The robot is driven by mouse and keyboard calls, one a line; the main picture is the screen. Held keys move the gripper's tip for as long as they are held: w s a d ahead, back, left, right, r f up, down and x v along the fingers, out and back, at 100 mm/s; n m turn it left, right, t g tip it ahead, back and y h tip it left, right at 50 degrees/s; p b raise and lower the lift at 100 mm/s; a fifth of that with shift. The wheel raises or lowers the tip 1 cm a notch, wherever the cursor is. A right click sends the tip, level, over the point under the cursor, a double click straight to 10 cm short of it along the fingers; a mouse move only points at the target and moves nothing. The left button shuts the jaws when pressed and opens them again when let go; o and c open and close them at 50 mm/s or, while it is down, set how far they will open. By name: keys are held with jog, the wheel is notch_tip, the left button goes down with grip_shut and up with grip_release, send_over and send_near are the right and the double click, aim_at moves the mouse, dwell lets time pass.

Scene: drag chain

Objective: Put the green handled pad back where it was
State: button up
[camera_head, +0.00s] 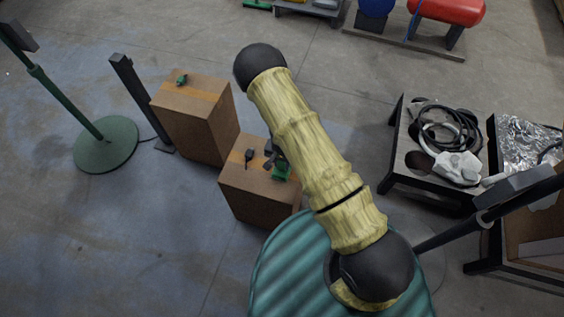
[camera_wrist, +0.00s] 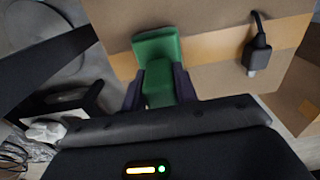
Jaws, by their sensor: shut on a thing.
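The green handled pad (camera_head: 281,174) is at the top of the nearer, lower cardboard box (camera_head: 255,207), at its right side. In the wrist view the pad (camera_wrist: 157,47) shows a broad green block with a narrower part between the dark fingers. My gripper (camera_wrist: 159,88) is shut on that narrower part. In the head view my gripper (camera_head: 270,157) is partly hidden behind my arm. I cannot tell whether the pad touches the box top.
A black plug-like piece (camera_head: 249,155) lies on the same box, left of the pad. A taller box (camera_head: 202,132) behind carries a small green item (camera_head: 182,79). A black post (camera_head: 138,100) stands left. A table with cables (camera_head: 404,157) stands right.

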jog(key=o, duration=1)
notch_tip(320, 180, up, 12)
jog(key=shift+r+p, duration=0.1)
jog(key=shift+p, duration=0.9)
jog(key=s+d+r+n+t, duration=0.1)
jog(key=s+d+r, duration=0.3)
jog(key=r, duration=0.5)
jog(key=s+d+r+n, duration=0.1)
jog(key=s+d+r, duration=0.3)
jog(key=r, duration=0.5)
jog(key=s+d+r+n+t, duration=0.1)
jog(key=s+d+r, duration=0.3)
jog(key=r, duration=0.5)
jog(key=shift+d+n+t, duration=0.3)
jog(key=shift+d+n, duration=0.2)
jog(key=shift+d, duration=0.35)
